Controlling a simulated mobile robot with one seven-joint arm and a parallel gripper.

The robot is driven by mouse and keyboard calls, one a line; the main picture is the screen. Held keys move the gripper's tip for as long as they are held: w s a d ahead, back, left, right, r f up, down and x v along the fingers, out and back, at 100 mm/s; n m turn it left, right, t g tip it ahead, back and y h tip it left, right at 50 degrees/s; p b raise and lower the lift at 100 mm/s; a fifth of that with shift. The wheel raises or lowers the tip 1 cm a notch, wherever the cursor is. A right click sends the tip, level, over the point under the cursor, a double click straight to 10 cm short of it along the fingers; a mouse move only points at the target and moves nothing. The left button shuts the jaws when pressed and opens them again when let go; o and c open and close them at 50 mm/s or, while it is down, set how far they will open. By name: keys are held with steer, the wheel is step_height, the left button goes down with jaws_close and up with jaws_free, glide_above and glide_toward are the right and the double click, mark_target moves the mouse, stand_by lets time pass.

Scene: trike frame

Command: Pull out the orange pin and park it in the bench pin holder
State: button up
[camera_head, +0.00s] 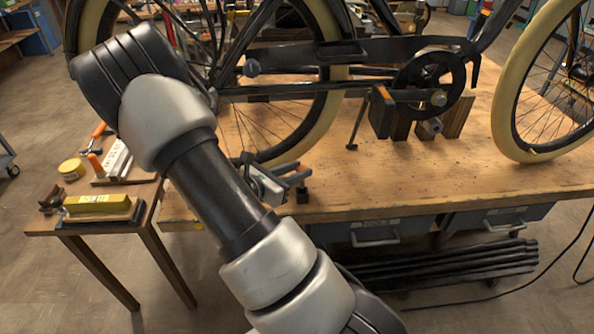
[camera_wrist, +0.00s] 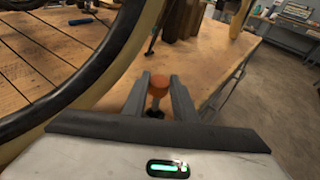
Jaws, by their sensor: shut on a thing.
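The orange pin (camera_wrist: 158,84) shows as a rounded orange head between the two grey fingers of my gripper (camera_wrist: 160,95) in the wrist view. The fingers are shut on it. Its lower part is mostly hidden by the gripper, and I cannot tell whether it sits in a hole. In the head view my gripper (camera_head: 299,181) is low at the front edge of the wooden bench (camera_head: 350,185), beside the bicycle's left wheel, with some orange showing near it. I cannot make out the bench pin holder for certain.
The bicycle's cream-tyred left wheel (camera_wrist: 128,62) is close to the gripper. A clamp stand (camera_head: 383,112) with an orange part holds the frame. A side table at left bears a yellow block (camera_head: 97,203) and orange-handled items. The bench's front middle is clear.

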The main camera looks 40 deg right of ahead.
steer(key=shift+f+b, duration=1.85)
steer(key=shift+f, duration=0.45)
steer(key=o, duration=1.1)
steer(key=shift+r, duration=0.1)
steer(key=p+v, duration=0.2)
steer(key=v, duration=1.5)
steer(key=shift+a+r, duration=0.1)
steer(key=shift+a, duration=0.1)
